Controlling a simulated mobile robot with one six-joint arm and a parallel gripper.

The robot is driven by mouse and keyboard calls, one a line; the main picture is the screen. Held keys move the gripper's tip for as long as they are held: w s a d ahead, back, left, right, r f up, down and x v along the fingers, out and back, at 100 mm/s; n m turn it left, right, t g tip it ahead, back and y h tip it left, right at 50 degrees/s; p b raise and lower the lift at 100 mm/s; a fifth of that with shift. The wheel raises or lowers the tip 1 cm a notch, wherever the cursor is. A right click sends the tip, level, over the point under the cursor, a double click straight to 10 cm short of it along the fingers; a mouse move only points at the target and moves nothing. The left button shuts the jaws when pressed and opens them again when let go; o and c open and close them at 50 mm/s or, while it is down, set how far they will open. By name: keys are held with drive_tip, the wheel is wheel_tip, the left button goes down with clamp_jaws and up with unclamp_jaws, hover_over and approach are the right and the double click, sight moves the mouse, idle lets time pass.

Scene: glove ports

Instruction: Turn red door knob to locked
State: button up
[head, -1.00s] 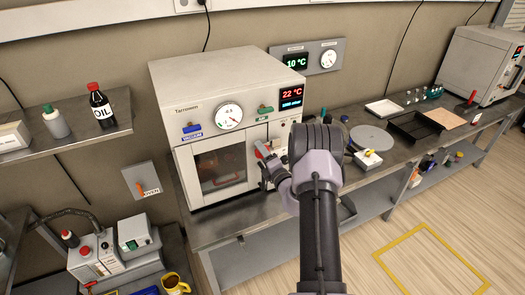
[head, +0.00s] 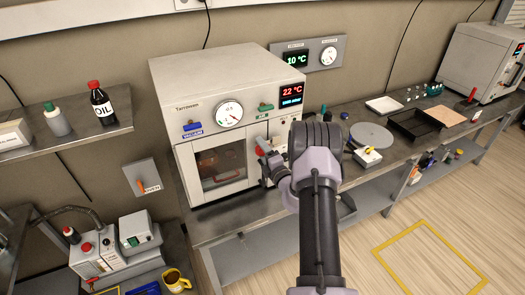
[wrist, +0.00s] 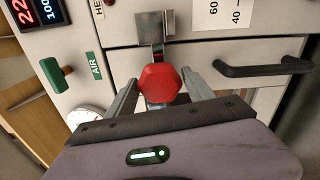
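The red door knob (wrist: 160,83) is a hexagonal knob on the oven door, just below a metal latch plate (wrist: 155,27) in the wrist view. My gripper (wrist: 159,78) has one finger on each side of the knob. The fingers are apart, with a narrow gap showing at each side, so they look open around it, not shut on it. The white oven (head: 230,90) has a windowed door (head: 220,168).
A black door handle (wrist: 262,68) lies right of the knob in the wrist view. A green AIR valve (wrist: 55,77) and a round gauge (wrist: 88,117) are at left. A blue VACUUM valve (head: 192,126) is on the oven front. Trays (head: 415,125) stand on the bench at right.

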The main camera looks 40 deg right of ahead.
drive_tip(key=shift+s, duration=0.1)
drive_tip(key=v, duration=1.7)
drive_tip(key=shift+s, duration=0.15)
